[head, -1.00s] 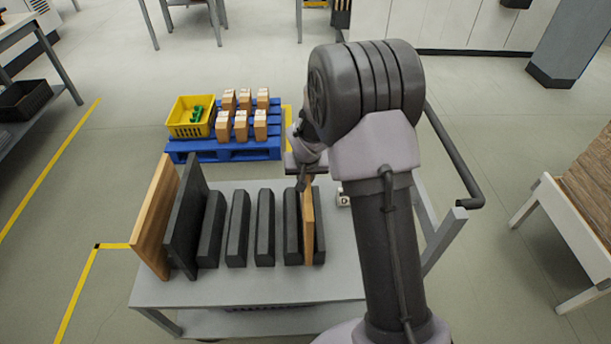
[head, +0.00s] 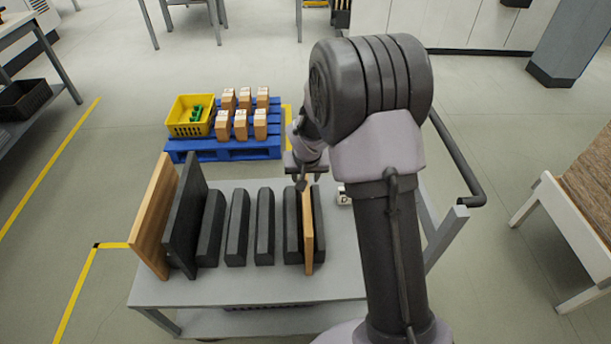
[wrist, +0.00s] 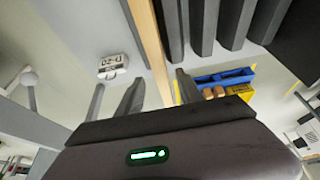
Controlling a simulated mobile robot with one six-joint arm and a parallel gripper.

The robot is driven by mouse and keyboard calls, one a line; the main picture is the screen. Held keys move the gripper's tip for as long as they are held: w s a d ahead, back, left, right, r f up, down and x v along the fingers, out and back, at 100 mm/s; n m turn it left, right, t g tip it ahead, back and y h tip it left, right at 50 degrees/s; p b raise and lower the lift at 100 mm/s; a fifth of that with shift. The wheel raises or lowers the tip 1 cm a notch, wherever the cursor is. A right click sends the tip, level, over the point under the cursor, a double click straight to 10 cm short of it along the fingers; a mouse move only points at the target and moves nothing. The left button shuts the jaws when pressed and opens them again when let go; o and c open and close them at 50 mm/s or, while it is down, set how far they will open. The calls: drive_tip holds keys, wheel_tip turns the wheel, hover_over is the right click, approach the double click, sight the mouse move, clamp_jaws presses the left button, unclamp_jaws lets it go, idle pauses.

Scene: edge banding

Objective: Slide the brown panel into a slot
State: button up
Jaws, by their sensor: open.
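The brown panel (head: 308,235) is a thin wooden board standing upright between the two rightmost dark blocks on the grey cart top. Its long edge runs past my fingers in the wrist view (wrist: 149,42). My gripper (head: 304,183) is at the far top end of this panel. In the wrist view my gripper (wrist: 158,92) is open, with one finger on each side of the panel's line. Whether a finger touches it, I cannot tell. Several dark blocks (head: 237,228) stand in a row with slots between them. The panel's lower part is partly hidden by the blocks.
A larger wooden board (head: 154,217) and a dark board (head: 186,217) stand at the cart's left. A small white labelled block (head: 343,196) sits right of the slots, also in the wrist view (wrist: 114,66). A blue pallet (head: 225,151) with a yellow crate (head: 189,117) lies beyond.

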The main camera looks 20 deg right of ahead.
drive_tip(key=s+a+r+p, duration=0.2)
drive_tip(key=s+r, duration=0.4)
drive_tip(key=r, duration=0.3)
drive_tip(key=s+a+r+t+y+p, duration=0.1)
drive_tip(key=s+a+r, duration=0.1)
drive_tip(key=s+r, duration=0.45)
drive_tip(key=s+a+r+p, duration=0.2)
drive_tip(key=s+a+r, duration=0.15)
drive_tip(key=r, duration=0.65)
drive_tip(key=s+a+r+y, duration=0.1)
drive_tip(key=s+a, duration=0.1)
drive_tip(key=s, duration=0.5)
drive_tip(key=s+a+r+y, duration=0.1)
drive_tip(key=s+a+r, duration=0.1)
drive_tip(key=s, duration=0.6)
drive_tip(key=shift+a+r+m+t, duration=0.3)
drive_tip(key=shift+a+m, duration=0.1)
drive_tip(key=shift+a, duration=0.25)
